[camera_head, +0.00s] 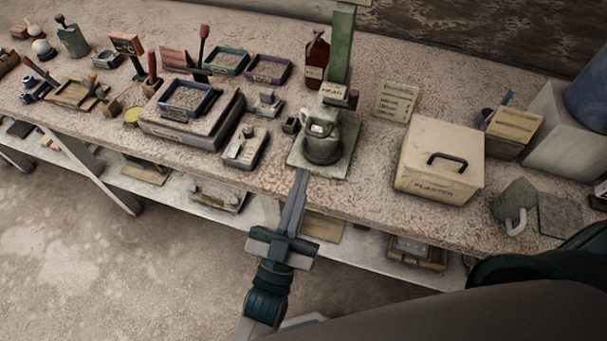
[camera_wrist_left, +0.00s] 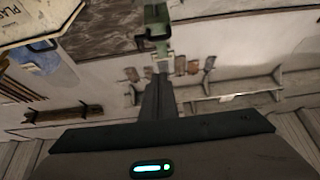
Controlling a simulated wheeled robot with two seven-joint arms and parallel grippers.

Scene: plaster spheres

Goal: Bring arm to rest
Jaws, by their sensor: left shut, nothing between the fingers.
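My left gripper (camera_head: 302,174) reaches up from the bottom middle of the head view. Its two long grey fingers are pressed together with nothing between them. The tips appear at the front edge of the workbench (camera_head: 350,192), just below the green stand (camera_head: 308,162) in the picture. I cannot tell whether they touch it. In the left wrist view the shut fingers (camera_wrist_left: 161,78) point up towards a green post (camera_wrist_left: 156,20). My right gripper does not show.
A cream plaster box (camera_head: 415,165) with a black handle stands right of the stand. A grey jug (camera_head: 515,203) is near the right front edge. Blue-rimmed trays (camera_head: 188,98) and tools fill the bench's left part. A lower shelf (camera_head: 350,250) runs beneath; open floor (camera_head: 100,260) lies in front.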

